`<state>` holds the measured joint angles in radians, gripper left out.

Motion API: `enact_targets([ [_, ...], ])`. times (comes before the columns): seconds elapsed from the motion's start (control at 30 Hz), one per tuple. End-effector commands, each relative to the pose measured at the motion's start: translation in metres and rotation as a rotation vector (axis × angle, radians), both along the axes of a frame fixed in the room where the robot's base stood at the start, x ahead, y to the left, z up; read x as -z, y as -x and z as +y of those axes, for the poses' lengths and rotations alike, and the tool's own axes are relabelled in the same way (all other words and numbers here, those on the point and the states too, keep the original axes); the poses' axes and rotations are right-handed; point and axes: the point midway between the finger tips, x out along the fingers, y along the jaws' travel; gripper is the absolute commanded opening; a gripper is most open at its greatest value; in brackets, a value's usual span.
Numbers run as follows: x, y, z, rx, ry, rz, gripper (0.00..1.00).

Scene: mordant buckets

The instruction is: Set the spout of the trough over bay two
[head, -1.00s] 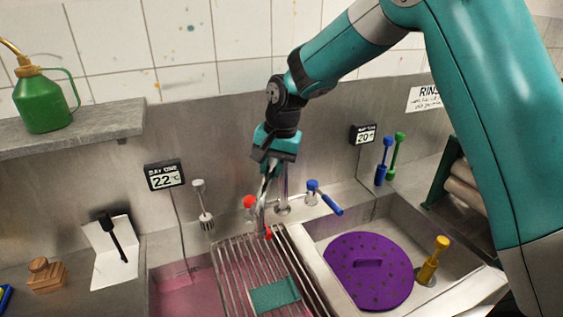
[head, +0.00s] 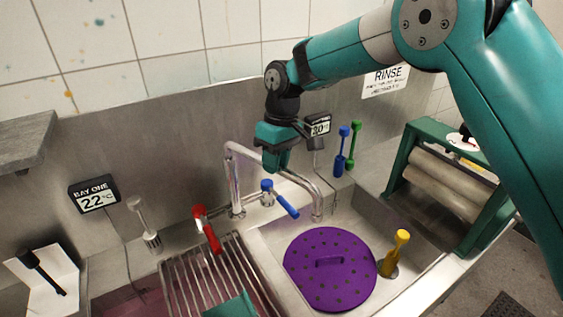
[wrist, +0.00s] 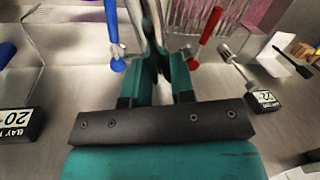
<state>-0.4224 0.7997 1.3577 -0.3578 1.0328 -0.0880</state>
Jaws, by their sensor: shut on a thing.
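The spout (head: 302,183) is a bent metal pipe rising from behind the trough (head: 262,250). It reaches to the right, and its down-turned end hangs over the back of bay two (head: 340,217), the right basin. My gripper (head: 277,166) is shut on the spout's upper run; in the wrist view the pipe (wrist: 146,22) passes between the fingers (wrist: 155,65). A purple perforated disc (head: 330,270) lies in bay two. Bay one, at left, holds pink liquid (head: 118,302), partly under a wire rack (head: 222,275).
A red lever (head: 207,229) and a blue lever (head: 281,199) flank the spout's base. A yellow-handled plug (head: 396,252) stands in bay two. A green roller frame (head: 440,185) stands at right. Temperature displays (head: 94,195) hang on the back wall.

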Motion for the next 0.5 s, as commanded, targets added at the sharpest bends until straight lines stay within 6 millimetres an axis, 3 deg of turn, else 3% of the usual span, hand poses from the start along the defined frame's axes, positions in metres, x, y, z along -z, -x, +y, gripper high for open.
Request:
enact_targets([
  [0.5, -0.001, -0.04, -0.023, -0.295, -0.003, -0.004, 0.0],
])
